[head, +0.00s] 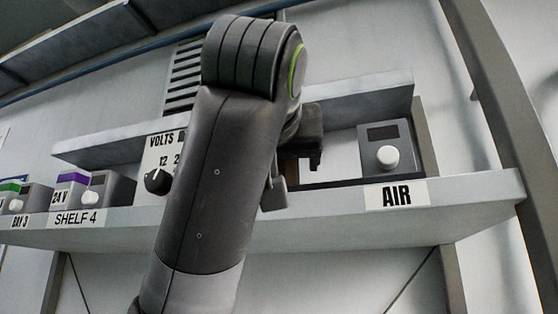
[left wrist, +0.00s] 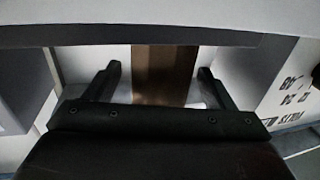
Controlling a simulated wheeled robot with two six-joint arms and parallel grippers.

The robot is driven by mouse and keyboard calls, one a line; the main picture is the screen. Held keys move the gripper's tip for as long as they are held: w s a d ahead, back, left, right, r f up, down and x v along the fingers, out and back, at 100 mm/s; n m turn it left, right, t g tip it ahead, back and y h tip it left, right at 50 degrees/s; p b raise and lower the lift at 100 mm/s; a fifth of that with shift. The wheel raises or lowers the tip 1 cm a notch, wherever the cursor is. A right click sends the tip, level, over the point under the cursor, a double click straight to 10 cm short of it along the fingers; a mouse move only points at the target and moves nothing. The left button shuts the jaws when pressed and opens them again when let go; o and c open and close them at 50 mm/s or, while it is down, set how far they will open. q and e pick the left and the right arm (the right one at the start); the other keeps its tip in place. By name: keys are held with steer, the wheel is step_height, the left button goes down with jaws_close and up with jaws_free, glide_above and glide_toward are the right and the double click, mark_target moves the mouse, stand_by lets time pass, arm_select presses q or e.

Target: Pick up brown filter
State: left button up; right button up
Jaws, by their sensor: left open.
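The brown filter (left wrist: 165,72) shows in the left wrist view as an upright brown block between the two fingers of my left gripper (left wrist: 160,85). Its top end meets a grey shelf edge in the picture, and its lower end is hidden by the gripper body. A gap shows on both sides, so the fingers are open around it and not closed on it. In the head view my left gripper (head: 294,176) is at the shelf, partly hidden behind my arm. A small brown patch of the filter (head: 289,167) shows beside the fingers. My right gripper is not seen.
A VOLTS panel with a black knob (head: 158,181) is to the left. Grey boxes (head: 108,192) stand further left on the shelf (head: 350,228). An upper ledge (head: 365,100) is close above.

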arm_select(q)
steer(key=shift+s, duration=0.1)
steer(key=c, duration=1.1)
steer(key=shift+r, duration=0.1)
steer(key=shift+r, duration=0.45)
step_height(320, 180, up, 8)
steer(key=shift+f+p, duration=0.1)
steer(key=shift+p, duration=0.25)
steer(key=shift+r, duration=0.55)
